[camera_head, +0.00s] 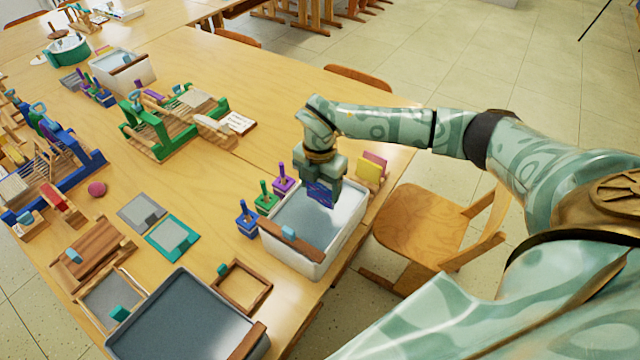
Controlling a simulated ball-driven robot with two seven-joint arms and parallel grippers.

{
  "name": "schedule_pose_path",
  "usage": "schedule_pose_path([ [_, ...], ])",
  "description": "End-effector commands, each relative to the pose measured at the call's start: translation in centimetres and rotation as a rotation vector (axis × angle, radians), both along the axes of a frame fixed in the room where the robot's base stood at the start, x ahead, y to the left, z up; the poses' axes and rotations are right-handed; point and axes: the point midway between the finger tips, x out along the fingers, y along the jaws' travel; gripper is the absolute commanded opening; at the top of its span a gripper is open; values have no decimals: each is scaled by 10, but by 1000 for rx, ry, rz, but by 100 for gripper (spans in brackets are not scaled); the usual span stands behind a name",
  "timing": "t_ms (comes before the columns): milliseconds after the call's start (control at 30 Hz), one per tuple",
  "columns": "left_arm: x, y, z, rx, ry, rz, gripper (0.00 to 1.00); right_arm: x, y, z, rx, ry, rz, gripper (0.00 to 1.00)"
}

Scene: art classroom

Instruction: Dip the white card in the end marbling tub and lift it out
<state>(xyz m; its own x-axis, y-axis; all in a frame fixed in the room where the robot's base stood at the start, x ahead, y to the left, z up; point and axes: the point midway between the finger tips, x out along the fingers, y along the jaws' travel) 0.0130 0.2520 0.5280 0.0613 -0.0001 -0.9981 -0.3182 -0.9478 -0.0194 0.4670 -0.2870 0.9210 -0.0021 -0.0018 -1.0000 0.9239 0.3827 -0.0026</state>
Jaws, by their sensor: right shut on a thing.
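My right gripper (322,182) is over a white marbling tub (290,264) near the table's right edge, its fingers pointing down. It is shut on a small card (320,194) whose visible face is blue and purple, not plain white. The card hangs upright, mostly hidden above by the gripper. Its lower edge is above or at the grey liquid (301,220); I cannot tell if they touch. A brown wooden bar (291,243) lies across the tub's near end. My left gripper is not in view.
Blue, green and purple pots (265,203) stand left of the tub; a yellow card and a pink one (376,160) stand to its right. A larger grey tub (185,315) and a wooden frame (242,286) are nearer. A wooden chair (425,222) stands beside the table.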

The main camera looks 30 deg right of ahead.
Motion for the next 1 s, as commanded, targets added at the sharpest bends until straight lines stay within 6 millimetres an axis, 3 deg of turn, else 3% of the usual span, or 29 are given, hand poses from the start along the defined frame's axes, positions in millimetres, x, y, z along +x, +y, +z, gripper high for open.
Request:
schedule_pose_path([
  [567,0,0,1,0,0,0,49,0,0,1,0,0,0,51],
  [1000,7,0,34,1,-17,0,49,0,0,40,0,-3,0,51],
])
